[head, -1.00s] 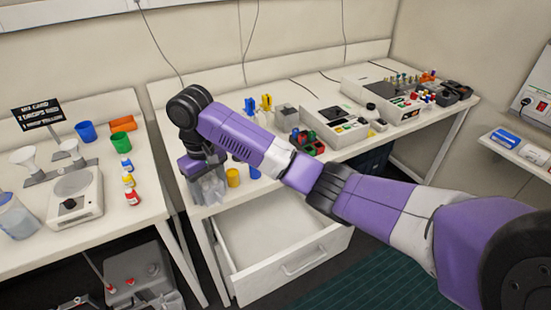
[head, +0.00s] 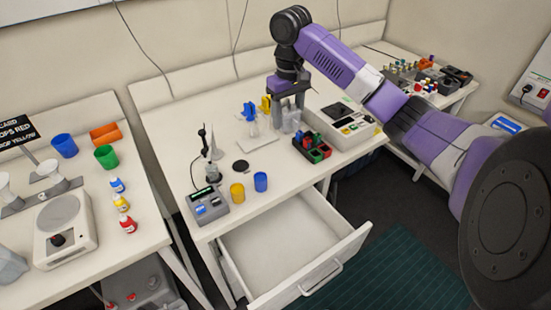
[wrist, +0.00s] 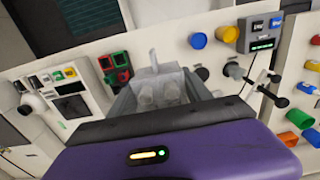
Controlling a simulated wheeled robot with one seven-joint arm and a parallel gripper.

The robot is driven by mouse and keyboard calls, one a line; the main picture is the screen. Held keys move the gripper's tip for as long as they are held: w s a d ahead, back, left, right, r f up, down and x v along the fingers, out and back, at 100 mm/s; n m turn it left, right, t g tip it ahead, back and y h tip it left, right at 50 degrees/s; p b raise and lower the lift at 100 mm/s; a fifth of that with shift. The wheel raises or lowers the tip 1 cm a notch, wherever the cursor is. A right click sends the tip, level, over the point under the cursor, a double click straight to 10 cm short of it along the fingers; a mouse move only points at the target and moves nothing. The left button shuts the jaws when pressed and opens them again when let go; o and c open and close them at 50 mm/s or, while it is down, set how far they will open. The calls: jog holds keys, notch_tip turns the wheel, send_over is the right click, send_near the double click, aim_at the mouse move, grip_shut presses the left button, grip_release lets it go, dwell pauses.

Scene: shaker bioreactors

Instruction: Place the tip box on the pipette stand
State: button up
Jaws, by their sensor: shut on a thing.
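My gripper (head: 289,101) is shut on a clear, pale box, which I take for the tip box (head: 291,121). It holds the box upright over the back part of the middle bench. In the wrist view the clear box (wrist: 158,90) sits between the two grey fingers, with its lower parts hidden by my wrist. Just left of it in the head view, a blue piece (head: 250,112) and a yellow piece (head: 265,104) stand by a pale flat plate (head: 257,142). This may be the pipette stand, but I cannot tell surely. The gap between box and bench is unclear.
A red, green and black rack (head: 312,148) stands close in front, with a white instrument (head: 345,124) to its right. A yellow cup (head: 237,192), a blue cup (head: 261,181) and a grey meter (head: 208,206) stand at left. An open drawer (head: 295,255) juts out below.

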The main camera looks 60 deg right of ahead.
jog(key=b, duration=0.3)
send_over(285, 171)
notch_tip(285, 171, down, 14)
jog(key=shift+f, duration=0.25)
jog(key=shift+f+b, duration=0.55)
jog(key=shift+f, duration=2.1)
jog(key=shift+f, duration=0.2)
jog(key=o, duration=1.4)
